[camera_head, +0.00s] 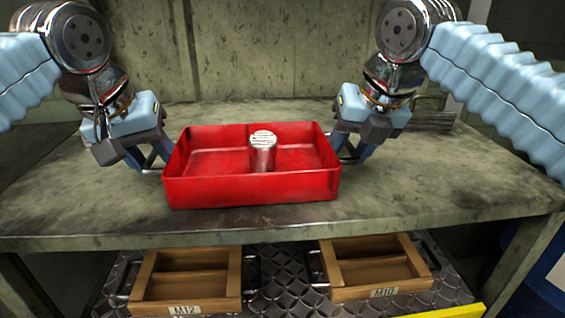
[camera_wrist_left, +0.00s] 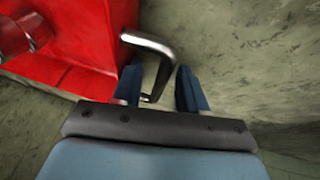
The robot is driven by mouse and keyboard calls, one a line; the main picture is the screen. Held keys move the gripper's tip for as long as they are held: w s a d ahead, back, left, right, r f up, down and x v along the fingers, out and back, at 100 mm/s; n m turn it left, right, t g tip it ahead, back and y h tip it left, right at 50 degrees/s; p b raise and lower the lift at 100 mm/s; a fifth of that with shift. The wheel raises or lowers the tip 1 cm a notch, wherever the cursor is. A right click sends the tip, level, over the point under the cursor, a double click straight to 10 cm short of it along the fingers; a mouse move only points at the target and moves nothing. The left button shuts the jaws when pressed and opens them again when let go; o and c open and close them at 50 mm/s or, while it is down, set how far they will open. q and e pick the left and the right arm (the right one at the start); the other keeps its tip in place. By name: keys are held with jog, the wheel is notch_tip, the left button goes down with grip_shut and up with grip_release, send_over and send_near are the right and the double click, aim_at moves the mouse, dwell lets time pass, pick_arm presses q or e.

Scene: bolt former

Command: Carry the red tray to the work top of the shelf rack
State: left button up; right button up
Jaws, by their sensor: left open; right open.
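The red tray (camera_head: 250,190) sits on the grey work top (camera_head: 420,190), with a metal cylinder (camera_head: 263,152) standing inside it near the middle. My left gripper (camera_head: 150,165) is at the tray's left side. In the left wrist view my left gripper (camera_wrist_left: 158,88) is open, its two blue fingers on either side of the tray's metal handle (camera_wrist_left: 152,45); the red tray (camera_wrist_left: 110,50) is beside it. My right gripper (camera_head: 352,155) is at the tray's right side near the other handle. It is open; whether its fingers surround that handle is hard to see.
Below the work top, two wooden boxes stand on a dark diamond-plate surface (camera_head: 290,285): one labelled M12 (camera_head: 185,310) at left, one labelled M10 (camera_head: 383,293) at right. A concrete-like wall (camera_head: 270,60) stands behind. The work top is clear in front and right of the tray.

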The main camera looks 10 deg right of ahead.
jog(key=shift+r, duration=0.15)
pick_arm(q)
jog(key=v, duration=0.8)
pick_arm(e)
jog(key=v, duration=1.1)
jog(key=shift+s+r, duration=0.2)
jog(key=shift+r, duration=0.1)
pick_arm(q)
jog(key=shift+f, duration=0.1)
